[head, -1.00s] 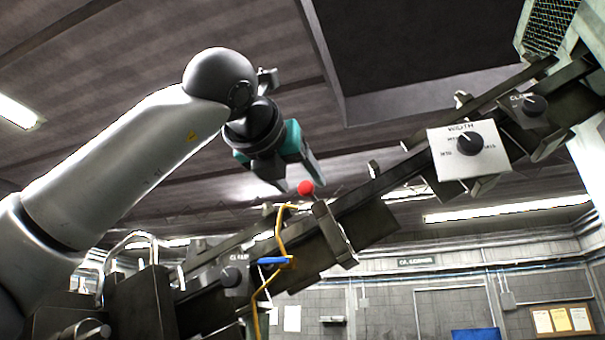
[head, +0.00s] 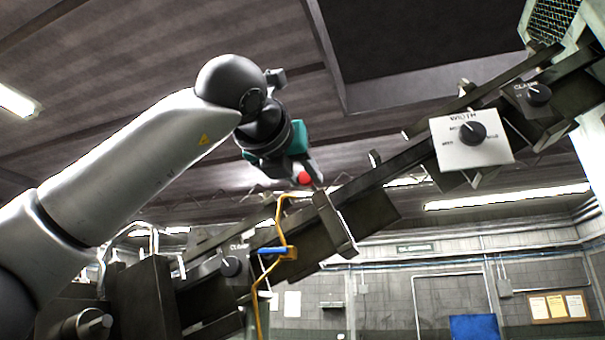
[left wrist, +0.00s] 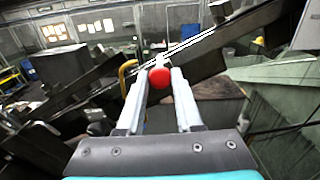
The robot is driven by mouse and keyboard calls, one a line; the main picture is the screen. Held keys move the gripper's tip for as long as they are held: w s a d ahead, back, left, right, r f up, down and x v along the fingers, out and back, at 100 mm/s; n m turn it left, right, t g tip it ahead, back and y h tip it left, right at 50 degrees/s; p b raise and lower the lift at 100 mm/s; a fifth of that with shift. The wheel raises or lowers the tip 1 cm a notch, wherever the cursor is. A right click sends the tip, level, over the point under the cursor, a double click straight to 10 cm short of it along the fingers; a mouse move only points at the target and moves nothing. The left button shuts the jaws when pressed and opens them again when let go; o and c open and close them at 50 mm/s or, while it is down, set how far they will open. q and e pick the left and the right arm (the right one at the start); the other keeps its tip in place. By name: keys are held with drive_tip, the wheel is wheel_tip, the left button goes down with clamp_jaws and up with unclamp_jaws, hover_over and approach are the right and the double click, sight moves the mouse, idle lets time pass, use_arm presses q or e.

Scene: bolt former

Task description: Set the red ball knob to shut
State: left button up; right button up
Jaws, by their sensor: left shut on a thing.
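The red ball knob (head: 305,178) sits just above the slanted dark rail, near its middle in the head view. In the left wrist view the red ball knob (left wrist: 160,77) lies between the far ends of the two fingers. My left gripper (head: 308,176) reaches down to it from the upper left. In the left wrist view the left gripper (left wrist: 160,85) is shut on the knob, one finger on each side. The knob's mount is mostly hidden. My right gripper is in neither view.
The slanted rail (head: 378,215) carries a white WIDTH dial plate (head: 471,139) and CLAMP dials at its upper right (head: 538,95) and lower left (head: 231,266). A yellow tube with a blue lever (head: 272,251) stands close below the knob. Open air lies above the rail.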

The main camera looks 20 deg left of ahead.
sight(312, 186)
use_arm(q)
clamp_jaws()
idle(0.7)
drive_tip(key=w+p, duration=0.1)
drive_tip(key=w, duration=0.2)
drive_tip(key=shift+w+r, duration=0.1)
drive_tip(key=shift+w, duration=0.05)
drive_tip(key=shift+s, duration=0.2)
drive_tip(key=shift+o, duration=1.9)
unclamp_jaws()
drive_tip(key=o, duration=0.4)
drive_tip(key=shift+w, duration=0.25)
drive_tip(key=shift+o, duration=0.3)
drive_tip(key=shift+s, duration=0.2)
